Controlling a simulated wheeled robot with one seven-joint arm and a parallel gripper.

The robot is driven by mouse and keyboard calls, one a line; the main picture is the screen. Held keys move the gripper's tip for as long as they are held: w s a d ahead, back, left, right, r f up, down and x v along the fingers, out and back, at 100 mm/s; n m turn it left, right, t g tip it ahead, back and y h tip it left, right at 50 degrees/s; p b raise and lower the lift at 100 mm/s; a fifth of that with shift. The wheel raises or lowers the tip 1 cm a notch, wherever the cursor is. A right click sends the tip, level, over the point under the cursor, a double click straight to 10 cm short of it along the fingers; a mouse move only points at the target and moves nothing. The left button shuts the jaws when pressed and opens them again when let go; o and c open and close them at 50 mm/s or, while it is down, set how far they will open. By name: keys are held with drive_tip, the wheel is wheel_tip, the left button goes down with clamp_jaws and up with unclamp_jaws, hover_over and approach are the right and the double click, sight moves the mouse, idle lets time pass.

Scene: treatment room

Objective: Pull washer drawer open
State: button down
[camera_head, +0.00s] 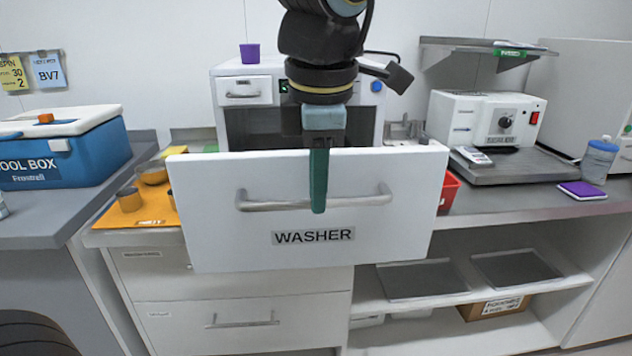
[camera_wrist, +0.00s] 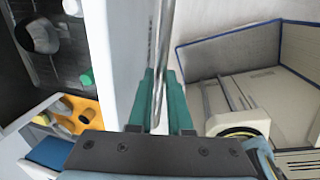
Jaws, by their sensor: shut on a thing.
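The washer drawer (camera_head: 215,235) has a wide white front labelled WASHER, standing forward of the counter, so it is open. In the wrist view its front (camera_wrist: 118,45) shows edge-on, with a dark interior holding several small things to its left. The metal handle (camera_head: 360,200) runs across the front; it also shows in the wrist view (camera_wrist: 163,40). My gripper (camera_head: 318,207) points down at the front with green fingers. In the wrist view my gripper (camera_wrist: 160,78) has one finger on each side of the handle and is shut on it.
A white device (camera_head: 470,120) and a bottle (camera_head: 598,160) stand at right. A closed lower drawer (camera_head: 170,318) and open shelves (camera_head: 540,340) are below.

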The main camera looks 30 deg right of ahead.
drive_tip(key=c, duration=0.8)
unclamp_jaws()
drive_tip(key=shift+c, duration=0.2)
wheel_tip(320, 180, up, 11)
drive_tip(key=s, duration=0.2)
drive_tip(key=shift+a+f+b, duration=0.2)
drive_tip(key=shift+a+b, duration=0.2)
drive_tip(key=shift+w, duration=0.1)
